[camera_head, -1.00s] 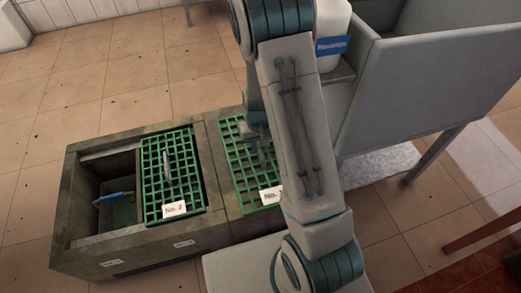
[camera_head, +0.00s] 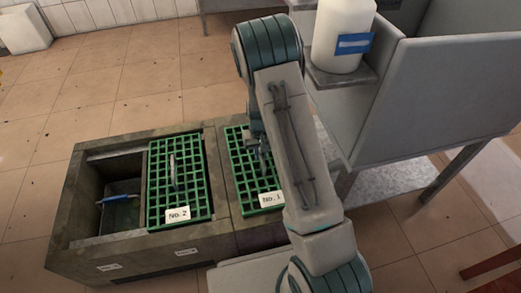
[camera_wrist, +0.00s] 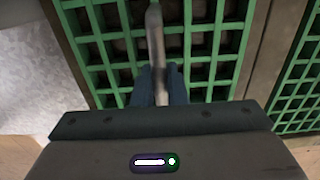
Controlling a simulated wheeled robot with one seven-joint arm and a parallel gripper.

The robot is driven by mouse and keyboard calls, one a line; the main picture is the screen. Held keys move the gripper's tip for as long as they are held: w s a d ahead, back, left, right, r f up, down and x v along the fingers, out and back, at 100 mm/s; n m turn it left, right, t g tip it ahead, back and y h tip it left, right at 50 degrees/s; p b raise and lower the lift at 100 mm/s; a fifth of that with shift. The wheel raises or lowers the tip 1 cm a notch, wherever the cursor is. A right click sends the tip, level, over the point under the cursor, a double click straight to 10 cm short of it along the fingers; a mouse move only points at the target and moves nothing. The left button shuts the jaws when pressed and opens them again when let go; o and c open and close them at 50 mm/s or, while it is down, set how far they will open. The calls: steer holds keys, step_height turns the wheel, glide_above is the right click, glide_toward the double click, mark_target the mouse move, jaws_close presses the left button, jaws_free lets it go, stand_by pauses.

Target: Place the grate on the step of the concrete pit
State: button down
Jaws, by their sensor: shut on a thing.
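The green grate labelled No. 1 (camera_head: 239,172) lies over the right part of the concrete pit (camera_head: 130,257), partly hidden behind my arm. My gripper (camera_head: 263,157) is over it, shut on its grey bar handle; the wrist view shows the dark fingers (camera_wrist: 160,84) around the handle (camera_wrist: 155,30). The grate spans the top of the wrist view. I cannot tell whether it rests fully on the step or sits slightly raised. A second green grate, No. 2 (camera_head: 189,190), lies over the pit's middle with its own handle.
The pit's left opening is uncovered and holds a container with a blue handle (camera_head: 117,198). A grey metal cabinet (camera_head: 440,90) stands at the right, with a white jug (camera_head: 343,25) on a shelf beside it. Tiled floor (camera_head: 140,75) is open behind the pit.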

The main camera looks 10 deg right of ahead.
steer(key=shift+w+r, duration=0.1)
steer(key=c, duration=1.9)
jaws_free()
steer(key=o, duration=0.4)
steer(key=shift+o, duration=0.2)
step_height(320, 180, up, 12)
steer(key=p, duration=0.4)
